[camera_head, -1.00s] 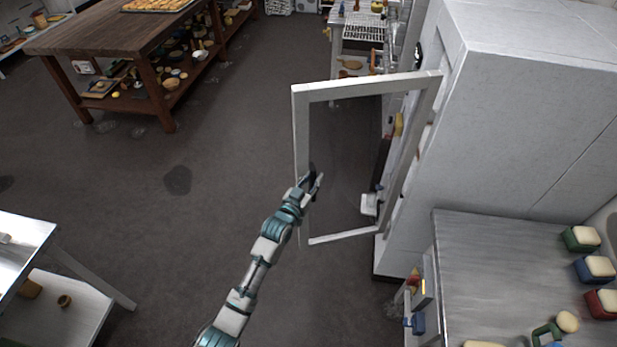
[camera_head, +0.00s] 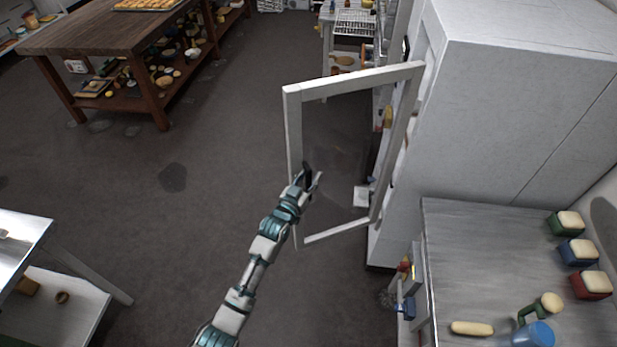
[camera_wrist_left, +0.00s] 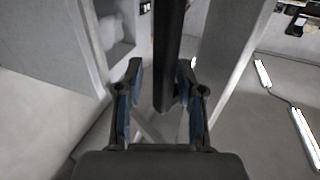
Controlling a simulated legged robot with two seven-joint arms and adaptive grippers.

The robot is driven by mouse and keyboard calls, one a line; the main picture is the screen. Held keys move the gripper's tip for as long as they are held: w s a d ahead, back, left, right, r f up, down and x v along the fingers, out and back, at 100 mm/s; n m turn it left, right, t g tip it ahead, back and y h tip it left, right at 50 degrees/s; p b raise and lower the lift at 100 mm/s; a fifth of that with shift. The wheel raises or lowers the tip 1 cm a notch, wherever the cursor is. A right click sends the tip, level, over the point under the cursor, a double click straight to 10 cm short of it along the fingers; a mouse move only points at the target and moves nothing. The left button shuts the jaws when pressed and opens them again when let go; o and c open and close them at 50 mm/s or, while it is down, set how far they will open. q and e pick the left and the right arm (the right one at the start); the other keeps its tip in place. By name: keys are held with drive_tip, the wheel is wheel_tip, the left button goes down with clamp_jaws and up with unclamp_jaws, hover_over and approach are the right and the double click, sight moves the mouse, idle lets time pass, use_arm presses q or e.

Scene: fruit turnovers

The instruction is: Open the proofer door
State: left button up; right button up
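The proofer (camera_head: 500,100) is a tall white cabinet at the right of the head view. Its door (camera_head: 293,125), a white frame around a clear pane, stands swung out from the cabinet front. My left gripper (camera_head: 308,181) is at the free edge of the door, by its dark handle (camera_head: 307,172). In the left wrist view the dark handle bar (camera_wrist_left: 168,60) runs between the two fingers of the left gripper (camera_wrist_left: 160,90). My right gripper is not in view.
A grey table (camera_head: 470,260) with bread-like pieces and colored containers stands in front of the proofer. A wooden table (camera_head: 100,30) is at the back left, and a metal table (camera_head: 25,240) at the left edge. The floor between them is mostly clear.

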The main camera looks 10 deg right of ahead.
use_arm(q)
drive_tip(key=shift+d+f, duration=0.1)
drive_tip(key=v, duration=1.2)
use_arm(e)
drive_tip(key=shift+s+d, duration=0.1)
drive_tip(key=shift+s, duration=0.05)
use_arm(q)
drive_tip(key=shift+w+d, duration=0.1)
drive_tip(key=shift+f, duration=0.1)
